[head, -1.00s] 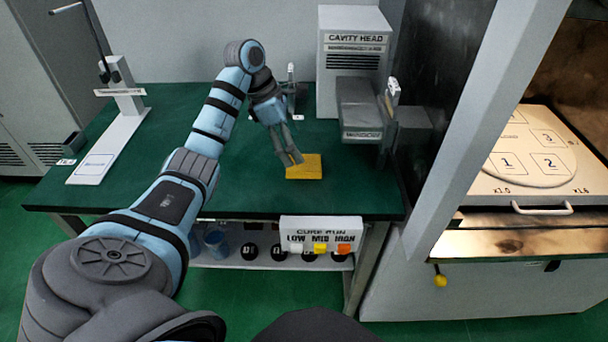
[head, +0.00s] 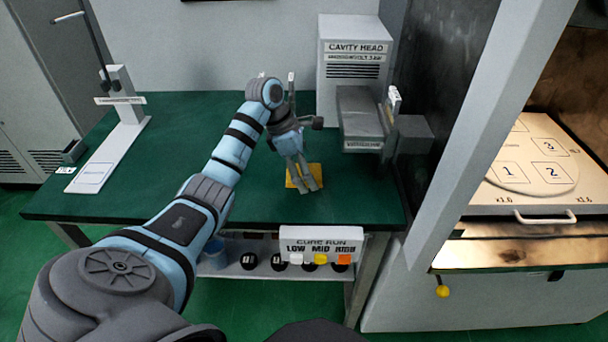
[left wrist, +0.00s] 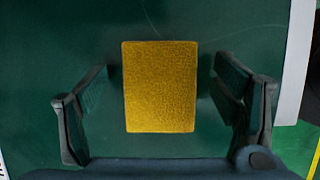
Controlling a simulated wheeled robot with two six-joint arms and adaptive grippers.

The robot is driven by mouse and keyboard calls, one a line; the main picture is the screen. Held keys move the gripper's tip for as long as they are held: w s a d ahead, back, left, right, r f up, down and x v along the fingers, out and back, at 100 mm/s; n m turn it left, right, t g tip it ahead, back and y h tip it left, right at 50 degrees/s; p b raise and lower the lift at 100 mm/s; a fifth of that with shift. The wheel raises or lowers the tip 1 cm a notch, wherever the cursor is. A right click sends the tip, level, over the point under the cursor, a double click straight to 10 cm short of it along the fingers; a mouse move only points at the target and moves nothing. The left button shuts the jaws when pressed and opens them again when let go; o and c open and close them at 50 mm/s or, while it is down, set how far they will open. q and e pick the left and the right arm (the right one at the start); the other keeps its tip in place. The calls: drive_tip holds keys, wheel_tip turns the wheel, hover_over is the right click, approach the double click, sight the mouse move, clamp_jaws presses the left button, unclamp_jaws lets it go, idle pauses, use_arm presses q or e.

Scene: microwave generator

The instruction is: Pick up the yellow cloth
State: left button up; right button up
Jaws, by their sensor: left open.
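The yellow cloth (head: 292,181) lies flat on the green tabletop, partly hidden by my gripper in the head view. In the left wrist view the cloth (left wrist: 159,87) is a whole upright rectangle lying between the two fingers. My left gripper (head: 306,188) points down over the cloth. In the left wrist view my left gripper (left wrist: 165,110) is open, with one finger on each side of the cloth and a gap to each edge. I cannot tell how high the fingertips are above the table. My right gripper is not in view.
The green table (head: 190,180) is clear around the cloth. A grey cavity head unit (head: 352,60) stands behind to the right. A white stand (head: 110,150) is at the left. A low-mid-high button panel (head: 320,243) sits at the front edge. A chamber with a white tray (head: 520,195) is at right.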

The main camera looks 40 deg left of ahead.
use_arm(q)
drive_tip(key=shift+f, duration=0.1)
drive_tip(key=c, duration=1)
wheel_tip(320, 180, up, 6)
drive_tip(key=shift+w+r+p, duration=0.1)
drive_tip(key=shift+p, duration=0.5)
wheel_tip(320, 180, up, 14)
drive_tip(key=p, duration=1.3)
drive_tip(key=shift+r+p, duration=0.2)
drive_tip(key=shift+p, duration=0.2)
